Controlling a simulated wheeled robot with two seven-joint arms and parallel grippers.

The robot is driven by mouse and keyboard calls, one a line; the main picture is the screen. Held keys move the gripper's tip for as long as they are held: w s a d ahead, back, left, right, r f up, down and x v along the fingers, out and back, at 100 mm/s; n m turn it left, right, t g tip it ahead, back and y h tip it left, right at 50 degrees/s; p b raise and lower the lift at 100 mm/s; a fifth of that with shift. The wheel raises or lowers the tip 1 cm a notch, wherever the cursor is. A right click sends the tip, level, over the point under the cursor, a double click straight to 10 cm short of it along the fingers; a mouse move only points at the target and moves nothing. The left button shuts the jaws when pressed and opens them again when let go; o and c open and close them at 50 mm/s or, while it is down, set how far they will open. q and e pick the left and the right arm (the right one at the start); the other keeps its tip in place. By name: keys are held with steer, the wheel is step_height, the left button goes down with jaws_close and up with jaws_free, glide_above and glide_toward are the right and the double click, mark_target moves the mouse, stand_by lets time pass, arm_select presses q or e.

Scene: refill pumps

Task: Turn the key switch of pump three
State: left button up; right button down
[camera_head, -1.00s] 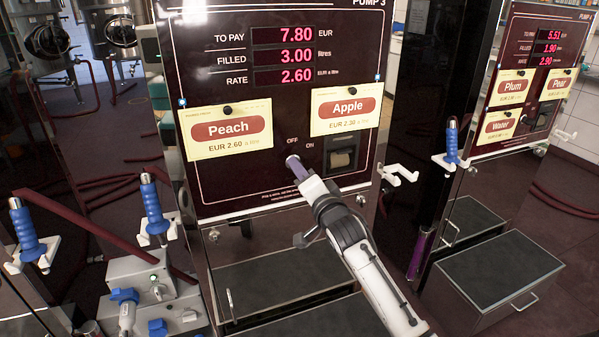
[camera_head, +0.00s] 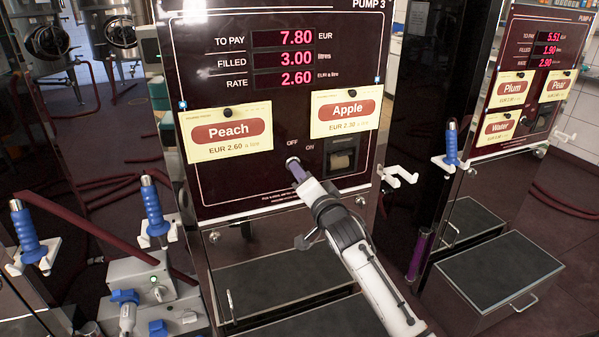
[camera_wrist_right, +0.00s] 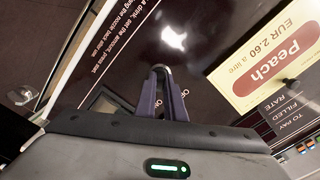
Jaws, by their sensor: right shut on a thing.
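Pump three (camera_head: 235,190) stands in the middle with a dark front panel. Its display (camera_head: 284,57) reads 7.80 EUR, 3.00 litres and rate 2.60. My right gripper (camera_head: 294,164) is at the panel just below the OFF and ON labels, shut on the key switch. In the right wrist view the two purple fingers (camera_wrist_right: 162,92) close together around a small rounded metal key switch (camera_wrist_right: 161,70). Most of the switch is hidden by the fingers, so its exact angle cannot be told. My left gripper is not in view.
Peach (camera_head: 226,131) and Apple (camera_head: 345,107) cards hang on the panel. A receipt slot (camera_head: 342,158) is right of my fingers, with a white nozzle holder (camera_head: 400,176) at the pump's side. Blue-handled nozzles (camera_head: 154,208) stand left. Another pump (camera_head: 525,75) is at right.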

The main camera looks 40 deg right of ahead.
arm_select(q)
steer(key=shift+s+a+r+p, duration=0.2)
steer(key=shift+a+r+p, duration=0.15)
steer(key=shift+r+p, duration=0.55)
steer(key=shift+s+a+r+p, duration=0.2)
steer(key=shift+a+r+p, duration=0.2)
steer(key=shift+p, duration=0.9)
arm_select(e)
steer(key=shift+n, duration=5.7)
steer(key=c, duration=1.8)
jaws_free()
steer(key=shift+c, duration=0.2)
steer(key=v, duration=1)
steer(key=shift+s, duration=0.2)
